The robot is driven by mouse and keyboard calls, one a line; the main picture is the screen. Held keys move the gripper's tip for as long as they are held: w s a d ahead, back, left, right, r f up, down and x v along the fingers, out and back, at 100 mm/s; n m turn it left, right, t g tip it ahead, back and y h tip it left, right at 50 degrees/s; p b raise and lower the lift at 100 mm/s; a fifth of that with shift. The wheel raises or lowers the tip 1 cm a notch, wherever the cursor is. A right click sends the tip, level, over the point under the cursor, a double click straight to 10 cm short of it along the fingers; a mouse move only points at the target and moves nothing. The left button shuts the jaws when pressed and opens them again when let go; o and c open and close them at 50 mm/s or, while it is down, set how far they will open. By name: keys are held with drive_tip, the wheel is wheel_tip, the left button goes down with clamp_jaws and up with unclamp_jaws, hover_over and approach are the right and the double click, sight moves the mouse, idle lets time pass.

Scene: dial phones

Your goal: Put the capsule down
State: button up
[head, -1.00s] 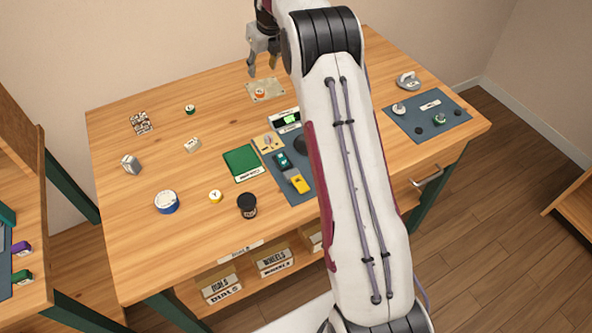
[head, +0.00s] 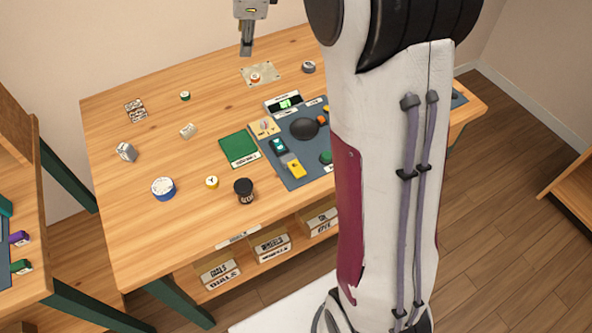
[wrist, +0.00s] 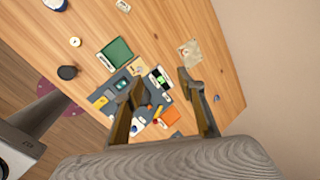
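My gripper (head: 246,50) hangs above the far part of the wooden table, seen side-on at the top of the head view. In the wrist view my gripper (wrist: 162,82) has its two fingers well apart, with no object visible between the tips. I cannot tell for certain which item is the capsule. A small orange-and-white piece (head: 255,77) sits on a pale plate (head: 272,69) at the back of the table. A round grey piece (head: 309,67) lies just right of that plate.
A dark grey mat (head: 296,174) holds a green-lit display (head: 285,104), a black dome (head: 304,128) and a yellow item (head: 296,169). A green pad (head: 238,150) and black jar (head: 244,190) are nearby. My arm hides the table's right side.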

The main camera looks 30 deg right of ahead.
drive_tip(key=s+a+r+n, duration=0.25)
drive_tip(key=s+n, duration=0.35)
drive_tip(key=s, duration=0.3)
drive_tip(key=s+a+r+n, duration=0.25)
drive_tip(key=s+n, duration=0.25)
drive_tip(key=s, duration=0.5)
drive_tip(key=s+a+f+n, duration=0.1)
drive_tip(key=s+f+n, duration=0.2)
drive_tip(key=s+n, duration=0.2)
drive_tip(key=s+a+f+n, duration=0.1)
drive_tip(key=s+f+n, duration=0.3)
drive_tip(key=s, duration=0.8)
drive_tip(key=shift+a+n+t, duration=0.4)
drive_tip(key=shift+n, duration=0.8)
